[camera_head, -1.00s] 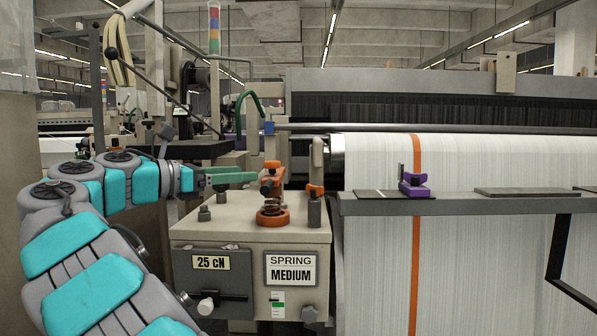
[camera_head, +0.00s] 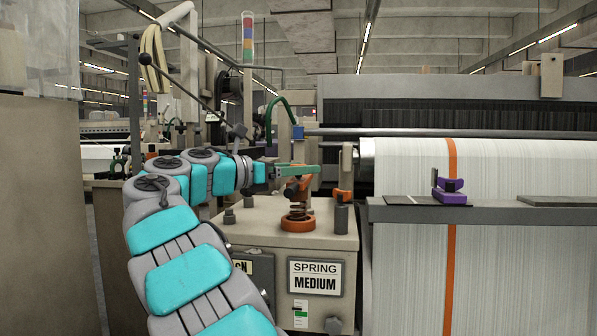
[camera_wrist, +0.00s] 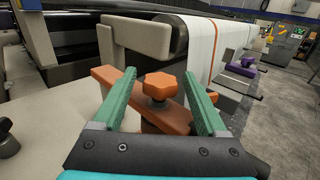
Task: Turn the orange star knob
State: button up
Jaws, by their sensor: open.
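The orange star knob (camera_wrist: 160,86) sits on top of an orange arm (camera_wrist: 117,93) in the wrist view. In the head view the orange arm (camera_head: 299,189) stands above a spring and a round orange base (camera_head: 298,223) on the beige box; the knob is largely hidden there by my gripper. My gripper (camera_wrist: 160,84) has two green fingers, open, one on each side of the knob in the wrist view. I see gaps between the fingers and the knob. In the head view my gripper (camera_head: 298,170) is level with the top of the orange arm.
The beige box (camera_head: 262,238) carries dark posts and a "SPRING MEDIUM" label (camera_head: 315,277). To the right, a grey rail (camera_head: 400,212) holds a purple clamp (camera_head: 450,191) in front of the white fabric roll (camera_head: 520,165). A beige bracket (camera_wrist: 145,37) stands behind the knob.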

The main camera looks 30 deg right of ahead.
jog(key=shift+c, duration=0.2)
grip_shut()
dwell(0.4)
